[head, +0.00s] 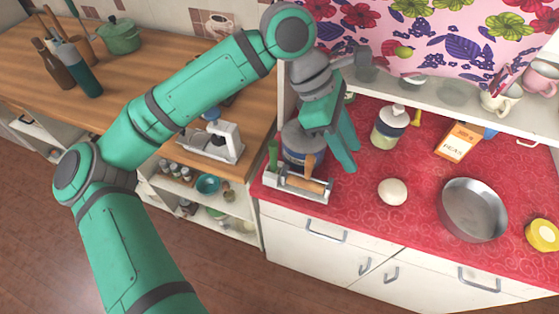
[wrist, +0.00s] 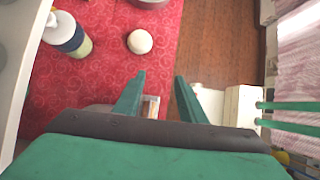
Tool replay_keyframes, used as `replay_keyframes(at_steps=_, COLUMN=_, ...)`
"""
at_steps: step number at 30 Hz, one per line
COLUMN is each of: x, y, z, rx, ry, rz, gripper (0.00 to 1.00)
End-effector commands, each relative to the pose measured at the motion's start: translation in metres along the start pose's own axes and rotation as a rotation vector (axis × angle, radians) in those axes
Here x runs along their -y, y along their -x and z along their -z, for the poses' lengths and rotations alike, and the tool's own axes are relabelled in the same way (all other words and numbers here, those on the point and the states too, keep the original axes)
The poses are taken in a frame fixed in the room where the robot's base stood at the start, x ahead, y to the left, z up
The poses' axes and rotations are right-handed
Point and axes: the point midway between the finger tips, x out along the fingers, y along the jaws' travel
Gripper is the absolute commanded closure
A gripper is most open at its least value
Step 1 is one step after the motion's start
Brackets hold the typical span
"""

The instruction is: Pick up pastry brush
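I cannot clearly make out a pastry brush. My gripper (head: 352,160) points down above the counter, just right of the holder. In the wrist view my gripper (wrist: 160,75) has its two fingers apart with nothing held between the tips. Part of the holder (wrist: 151,100) shows between the fingers, partly hidden by the gripper body.
A lidded jar (head: 389,128), a cream ball (head: 392,191), an orange box (head: 458,141) and a grey pan (head: 473,210) are to the right. A shelf (head: 440,98) overhangs the back. A white scale-like appliance (head: 215,143) stands on the wooden counter.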

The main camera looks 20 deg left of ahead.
Motion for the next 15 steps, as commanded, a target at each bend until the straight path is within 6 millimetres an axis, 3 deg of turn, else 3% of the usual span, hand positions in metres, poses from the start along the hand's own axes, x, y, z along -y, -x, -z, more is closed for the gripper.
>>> replay_keyframes(at_steps=1, x=-0.004, y=0.011, z=0.020, rx=-0.085, ry=0.018, rz=-0.022, gripper=0.63)
replay_keyframes(at_steps=6, x=-0.010, y=0.049, z=0.080, rx=-0.335, ry=0.074, rz=-0.067, gripper=0.63)
replay_keyframes(at_steps=10, x=-0.009, y=0.075, z=0.111, rx=-0.469, ry=0.110, rz=-0.085, gripper=0.63)
replay_keyframes(at_steps=15, x=-0.007, y=0.093, z=0.131, rx=-0.554, ry=0.138, rz=-0.092, gripper=0.63)
